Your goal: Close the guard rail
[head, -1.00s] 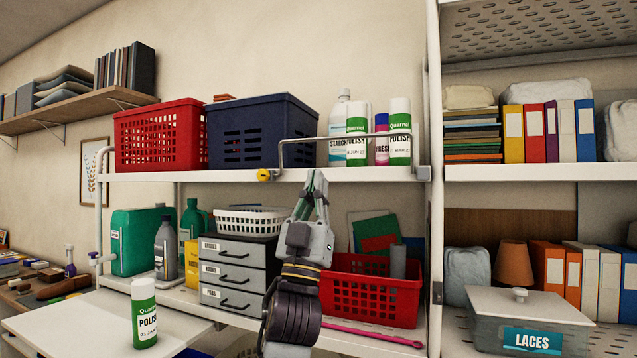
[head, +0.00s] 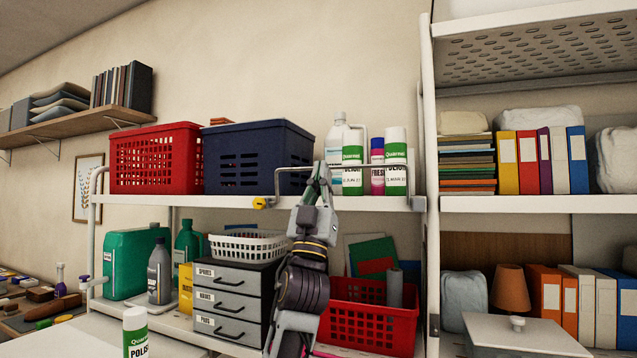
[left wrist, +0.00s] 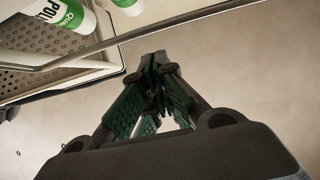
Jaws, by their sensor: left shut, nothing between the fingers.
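The guard rail (head: 292,168) is a thin grey metal bar bent down at its left end. It stands up along the front right part of the upper shelf (head: 225,202), in front of several bottles. A yellow knob (head: 262,203) sits on the shelf edge left of it, and a grey bracket (head: 418,203) at its right end. My left gripper (head: 321,168) is shut and empty, pointing up, its tips at about the bar's height. In the left wrist view the bar (left wrist: 100,45) crosses just beyond the shut fingers (left wrist: 158,62); contact cannot be told. My right gripper is out of view.
A red basket (head: 155,160) and a dark blue crate (head: 258,158) stand left on the upper shelf. Bottles (head: 396,165) stand behind the rail. Below are grey drawers (head: 230,300) and a red basket (head: 370,325). A white post (head: 431,130) rises at the right.

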